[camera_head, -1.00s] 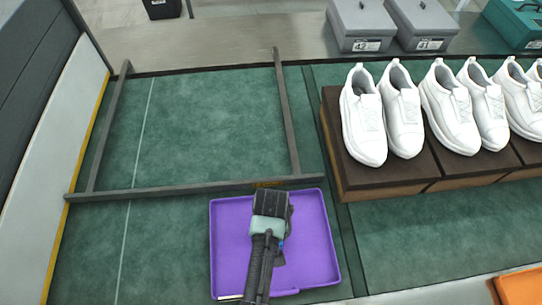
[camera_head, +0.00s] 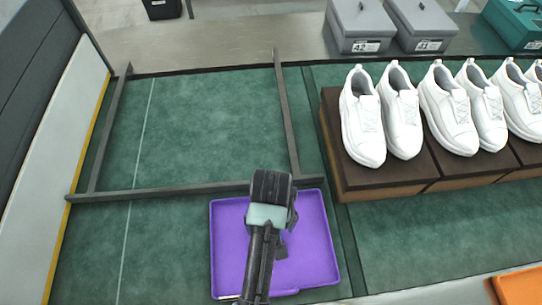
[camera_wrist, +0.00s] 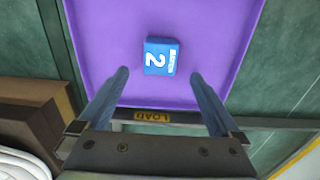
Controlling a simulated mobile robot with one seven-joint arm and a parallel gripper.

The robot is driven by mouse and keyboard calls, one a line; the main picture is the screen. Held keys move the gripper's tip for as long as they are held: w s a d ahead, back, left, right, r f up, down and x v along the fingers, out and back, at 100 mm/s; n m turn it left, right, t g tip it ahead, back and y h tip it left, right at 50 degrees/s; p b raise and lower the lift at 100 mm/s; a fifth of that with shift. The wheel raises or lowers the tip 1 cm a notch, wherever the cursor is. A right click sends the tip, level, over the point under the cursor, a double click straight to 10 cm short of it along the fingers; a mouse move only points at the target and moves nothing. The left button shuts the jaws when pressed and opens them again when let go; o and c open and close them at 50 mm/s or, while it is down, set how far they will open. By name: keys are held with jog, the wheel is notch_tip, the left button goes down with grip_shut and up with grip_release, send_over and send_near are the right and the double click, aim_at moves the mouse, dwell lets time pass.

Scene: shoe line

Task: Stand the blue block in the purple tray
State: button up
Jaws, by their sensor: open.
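The blue block (camera_wrist: 160,57), with a white 2 and smaller white lettering, rests on the floor of the purple tray (camera_head: 322,262). In the wrist view the tray (camera_wrist: 100,30) surrounds it, and I see the block apart from both fingers. My gripper (camera_wrist: 160,76) is open and empty, with one finger on each side of the gap and the block just past the tips. In the head view my gripper (camera_head: 268,205) is above the tray and hides the block. I cannot tell for certain whether the block stands or lies.
A dark frame (camera_head: 160,191) lies on the green mat, its near bar along the tray's far edge; a LOAD label (camera_wrist: 152,116) is on it. White shoes (camera_head: 362,125) stand on brown boxes (camera_head: 385,178) to the right. Mat left of the tray is clear.

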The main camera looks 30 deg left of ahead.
jog(key=shift+r, duration=2.15)
jog(key=w+r+m+t+y, duration=0.2)
jog(key=w+r+t, duration=0.6)
jog(key=w+r, duration=0.65)
jog(key=w+d+r+m+t, duration=0.1)
jog(key=w+r+t, duration=0.2)
jog(key=r, duration=0.5)
jog(key=w+d+r+t, duration=0.2)
jog(key=r+t, duration=0.1)
jog(key=r, duration=0.6)
jog(key=s+d+r+m+t, duration=0.1)
jog(key=d+r+t, duration=0.15)
jog(key=r, duration=0.55)
jog(key=s+d+r+m+t, duration=0.1)
jog(key=r+t, duration=0.2)
jog(key=r, duration=0.5)
jog(key=s+d+r+m+t+h, duration=0.1)
jog(key=s+r+t, duration=0.3)
jog(key=r, duration=0.5)
jog(key=s+d+r+t+h, duration=0.1)
jog(key=s+d+r+t, duration=0.3)
jog(key=s+r, duration=0.3)
notch_tip(320, 180, up, 2)
jog(key=shift+s+m, duration=0.4)
